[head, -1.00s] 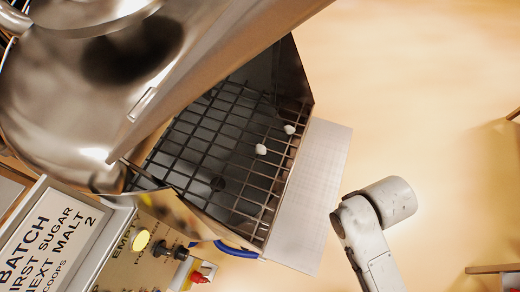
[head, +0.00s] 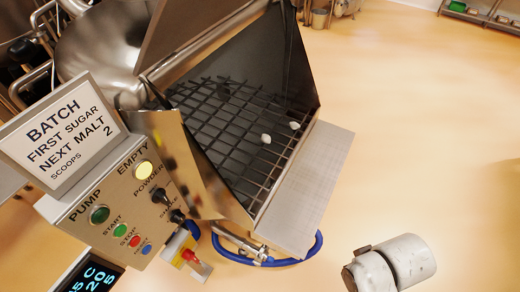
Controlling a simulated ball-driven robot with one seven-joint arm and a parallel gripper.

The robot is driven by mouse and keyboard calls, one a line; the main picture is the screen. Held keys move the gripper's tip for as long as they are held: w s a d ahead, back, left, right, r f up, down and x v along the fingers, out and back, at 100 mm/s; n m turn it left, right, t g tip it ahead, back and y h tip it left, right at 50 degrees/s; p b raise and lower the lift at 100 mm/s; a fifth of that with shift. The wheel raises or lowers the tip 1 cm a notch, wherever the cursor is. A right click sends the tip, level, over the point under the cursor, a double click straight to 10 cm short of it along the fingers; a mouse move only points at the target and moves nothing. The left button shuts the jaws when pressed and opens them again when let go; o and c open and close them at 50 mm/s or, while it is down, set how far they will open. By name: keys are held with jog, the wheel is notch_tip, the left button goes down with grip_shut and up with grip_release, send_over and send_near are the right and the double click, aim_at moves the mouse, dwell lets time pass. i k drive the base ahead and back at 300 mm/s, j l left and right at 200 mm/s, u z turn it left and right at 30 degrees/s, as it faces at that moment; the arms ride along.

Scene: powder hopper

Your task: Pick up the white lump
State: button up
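Two small white lumps lie on the dark bar grid (head: 215,140) inside the steel powder hopper. One white lump (head: 266,139) is near the middle right of the grid. The other white lump (head: 294,125) is close to the hopper's right edge. I cannot tell which of them the task means. A white-grey segment of my arm shows at the bottom right, outside the hopper. My gripper is not in view.
A flat pale shelf (head: 312,190) runs along the hopper's right side. A control panel (head: 135,215) with buttons and a batch sign (head: 62,138) stand at left. A blue hose (head: 318,247) curves below. The floor (head: 430,130) at right is clear.

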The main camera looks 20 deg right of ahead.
aim_at(265, 139)
jog(key=l+u, duration=0.1)
jog(key=u, duration=1.55)
jog(key=l, duration=0.75)
jog(key=l+u, duration=0.1)
jog(key=l, duration=0.6)
jog(key=k+l, duration=0.1)
jog(key=l, duration=0.65)
jog(key=l+u, duration=0.1)
jog(key=l, duration=0.6)
jog(key=k+l+u, duration=0.1)
jog(key=l, duration=0.65)
